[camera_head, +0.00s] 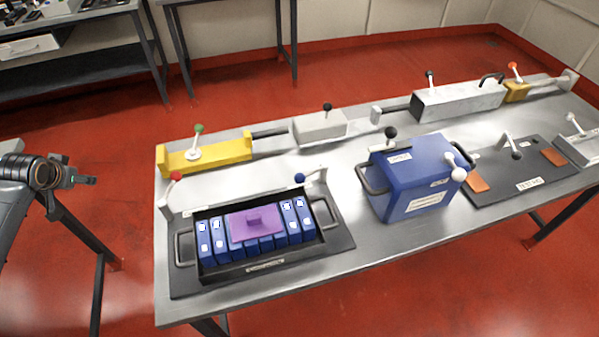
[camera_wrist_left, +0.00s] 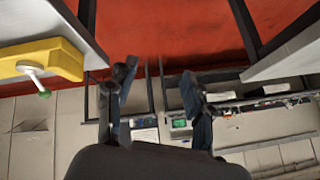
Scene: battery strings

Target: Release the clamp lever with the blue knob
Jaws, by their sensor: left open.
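The blue knob (camera_head: 299,178) sits on a white clamp lever (camera_head: 318,175) at the back right corner of the black tray (camera_head: 345,238) on the steel table. The tray holds several blue battery cells (camera_head: 294,222) with a purple block (camera_head: 250,226) on top. A second lever with a red knob (camera_head: 176,176) stands at the tray's back left corner. My left gripper (camera_head: 90,180) is left of the table, well apart from the blue knob. In the left wrist view the gripper (camera_wrist_left: 155,88) is open and empty. My right gripper is not in view.
A yellow fixture with a green knob (camera_head: 199,129) stands behind the tray. A blue box (camera_head: 412,178) with black and white knobs stands right of it. White and grey fixtures line the table's back edge. Bare steel table (camera_head: 170,311) shows in front of the tray.

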